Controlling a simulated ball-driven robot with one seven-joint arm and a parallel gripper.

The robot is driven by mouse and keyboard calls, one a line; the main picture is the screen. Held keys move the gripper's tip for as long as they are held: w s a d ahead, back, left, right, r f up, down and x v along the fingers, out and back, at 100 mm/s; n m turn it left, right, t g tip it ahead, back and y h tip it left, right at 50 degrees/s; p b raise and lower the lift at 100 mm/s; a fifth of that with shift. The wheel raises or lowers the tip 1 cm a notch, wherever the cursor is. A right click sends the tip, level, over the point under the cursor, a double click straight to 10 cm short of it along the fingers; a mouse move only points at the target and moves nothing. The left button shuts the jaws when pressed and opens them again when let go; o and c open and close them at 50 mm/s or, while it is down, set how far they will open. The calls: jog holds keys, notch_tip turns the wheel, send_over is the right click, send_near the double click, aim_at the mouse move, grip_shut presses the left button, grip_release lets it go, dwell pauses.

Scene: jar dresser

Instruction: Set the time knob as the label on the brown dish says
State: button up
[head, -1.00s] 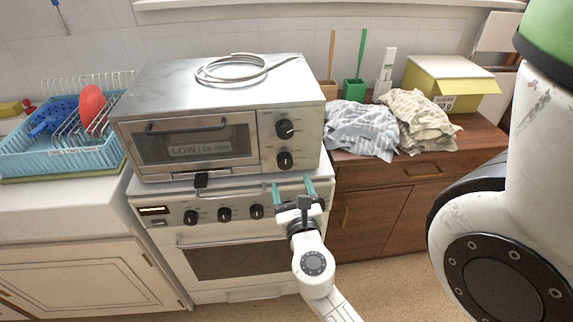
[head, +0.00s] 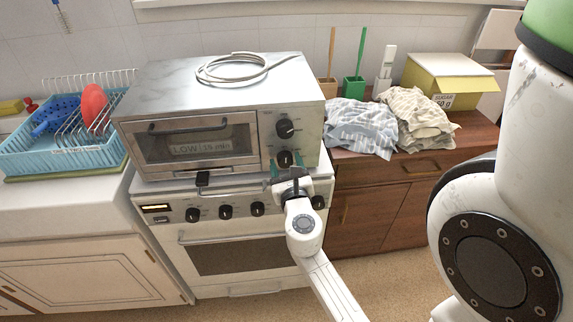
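A toaster oven (head: 215,85) stands on the stove. Its right panel has an upper black knob (head: 285,128) and a lower black knob (head: 284,158); their markings are too small to read. Behind the oven's glass a label (head: 202,148) reads "LOW | 15 min"; the dish bearing it is dark and not clearly seen. My gripper (head: 288,167) is just in front of the lower knob, its teal fingers apart on either side of the knob's lower part. Contact with the knob cannot be told.
Stove knobs (head: 226,211) line the panel below the oven. A coiled cable (head: 232,70) lies on top of the oven. A blue dish rack (head: 85,148) stands left. Cloths (head: 362,128) and a yellow box (head: 450,80) lie on the brown cabinet right.

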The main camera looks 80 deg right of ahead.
jog(key=c, duration=0.8)
